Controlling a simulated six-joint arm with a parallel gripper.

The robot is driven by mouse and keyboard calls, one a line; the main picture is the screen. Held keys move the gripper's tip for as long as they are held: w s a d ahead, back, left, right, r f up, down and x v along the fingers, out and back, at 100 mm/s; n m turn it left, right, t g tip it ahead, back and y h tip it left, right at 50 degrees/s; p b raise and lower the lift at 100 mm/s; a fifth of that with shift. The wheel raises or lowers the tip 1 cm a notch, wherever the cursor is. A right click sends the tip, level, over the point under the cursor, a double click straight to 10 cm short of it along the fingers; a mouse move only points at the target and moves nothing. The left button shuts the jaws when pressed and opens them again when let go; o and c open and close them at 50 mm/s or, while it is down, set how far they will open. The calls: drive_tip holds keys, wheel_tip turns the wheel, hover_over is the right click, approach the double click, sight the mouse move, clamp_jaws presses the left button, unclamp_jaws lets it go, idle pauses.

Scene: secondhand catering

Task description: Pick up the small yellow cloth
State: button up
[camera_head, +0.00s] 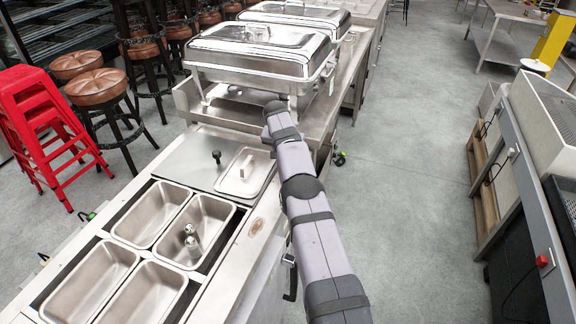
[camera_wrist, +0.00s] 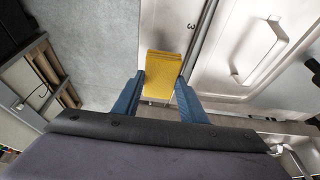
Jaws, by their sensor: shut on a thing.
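The small yellow cloth (camera_wrist: 163,66) shows in the wrist view as a folded, flat-sided block. My gripper (camera_wrist: 160,82) has its two blue fingers on either side of the cloth and is shut on it. The cloth sticks out beyond the fingertips, over the edge of a steel surface. I cannot tell whether it touches anything below. In the head view my arm reaches toward the chafing dishes; the fingers and the cloth are hidden there.
A steel chafing dish (camera_head: 258,52) stands just beyond my arm's end. The counter at the left holds steel pans (camera_head: 158,216) and a lidded pan (camera_head: 245,172). Red stools (camera_head: 40,118) stand at the left. Grey floor (camera_head: 410,130) is open to the right.

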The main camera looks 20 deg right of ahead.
wheel_tip(320, 180, up, 7)
drive_tip(key=p, duration=0.5)
drive_tip(key=shift+f, duration=0.15)
drive_tip(key=o, duration=0.5)
drive_tip(key=c, duration=0.4)
drive_tip(key=shift+a, duration=0.1)
